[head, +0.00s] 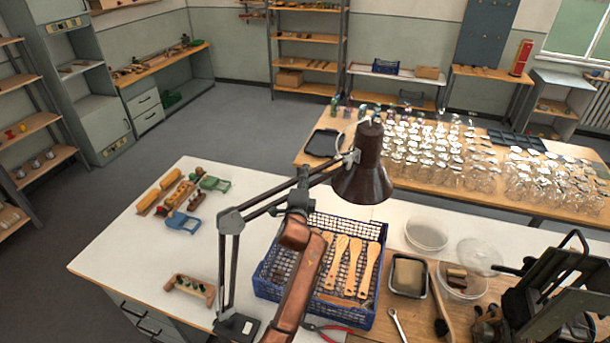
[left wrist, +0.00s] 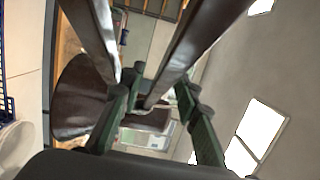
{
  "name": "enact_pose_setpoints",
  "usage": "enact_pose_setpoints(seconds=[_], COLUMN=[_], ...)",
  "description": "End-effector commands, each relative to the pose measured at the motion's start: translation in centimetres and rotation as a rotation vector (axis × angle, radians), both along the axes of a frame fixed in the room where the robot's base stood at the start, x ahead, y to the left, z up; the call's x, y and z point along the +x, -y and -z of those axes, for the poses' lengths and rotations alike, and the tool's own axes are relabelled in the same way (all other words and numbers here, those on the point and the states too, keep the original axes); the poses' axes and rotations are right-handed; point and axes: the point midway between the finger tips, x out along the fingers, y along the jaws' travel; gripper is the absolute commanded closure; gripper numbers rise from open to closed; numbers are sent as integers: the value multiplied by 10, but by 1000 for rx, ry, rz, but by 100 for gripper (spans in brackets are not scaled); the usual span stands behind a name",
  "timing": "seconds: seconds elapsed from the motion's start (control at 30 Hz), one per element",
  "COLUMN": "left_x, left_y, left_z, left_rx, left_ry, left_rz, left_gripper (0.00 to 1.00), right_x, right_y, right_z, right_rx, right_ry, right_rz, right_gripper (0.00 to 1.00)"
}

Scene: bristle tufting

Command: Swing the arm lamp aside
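The arm lamp has a dark brown shade (head: 362,180) over the far side of the blue crate. My left gripper (head: 301,180) is at the lamp's upper arm, between elbow and shade. In the left wrist view its green fingers (left wrist: 160,84) stand apart. The lamp's bars run down between and beside them; contact cannot be told. The shade (left wrist: 82,95) is left of the fingers there. My right gripper is not in view.
The blue crate (head: 262,282) holds wooden brush handles (head: 352,266). A dish (head: 409,275), bowls (head: 427,234), a wrench (head: 398,324) and red-handled pliers (head: 328,331) lie around it. A dark machine (head: 555,295) stands lower right. Glassware crowds the table behind. The white tabletop's left middle is clear.

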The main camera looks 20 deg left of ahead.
Motion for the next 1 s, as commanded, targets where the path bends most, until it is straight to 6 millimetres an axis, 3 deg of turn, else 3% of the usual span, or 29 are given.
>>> enact_pose_setpoints(seconds=[0.3,0.73,1.0], left_x=[3,2,2], left_y=[-2,-2,-2], left_z=[0,0,1], left_rx=[-1,0,-1], left_ry=[1,0,0], left_rz=[-1,-1,-1], left_gripper=[70,100,100], right_x=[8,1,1], right_y=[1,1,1], right_z=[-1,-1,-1], right_rx=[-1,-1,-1], right_ry=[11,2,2], right_rz=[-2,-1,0], right_gripper=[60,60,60])
